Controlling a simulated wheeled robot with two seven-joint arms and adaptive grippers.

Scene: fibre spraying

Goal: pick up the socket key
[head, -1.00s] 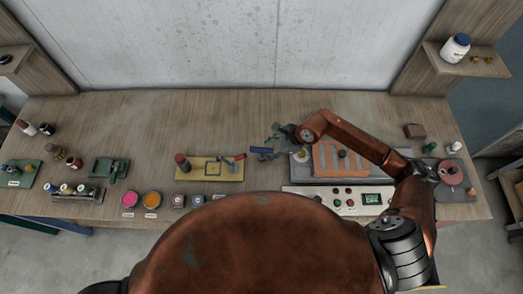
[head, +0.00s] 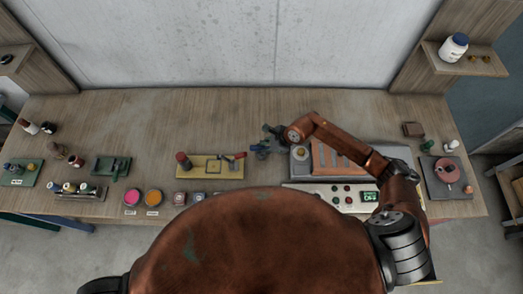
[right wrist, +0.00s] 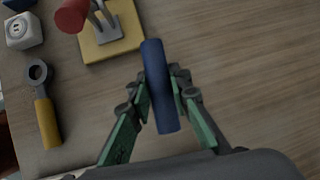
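My right gripper (head: 262,149) is above the middle of the bench, right of the yellow plate. In the right wrist view, its green fingers (right wrist: 162,97) are closed on both sides of a blue cylinder (right wrist: 158,65). The cylinder looks like a handle; its far part is not clear. A ring-headed tool with a yellow handle (right wrist: 47,122) lies on the bench at the left, apart from the fingers. I cannot tell for sure which of these is the socket key. My left gripper is not in view.
The yellow plate (head: 225,172) with a red-topped post stands left of the gripper. Paint pots (head: 132,197) and small blocks (head: 180,198) are along the front edge. A control panel (head: 325,191) is at right. The back of the bench (head: 190,115) is clear.

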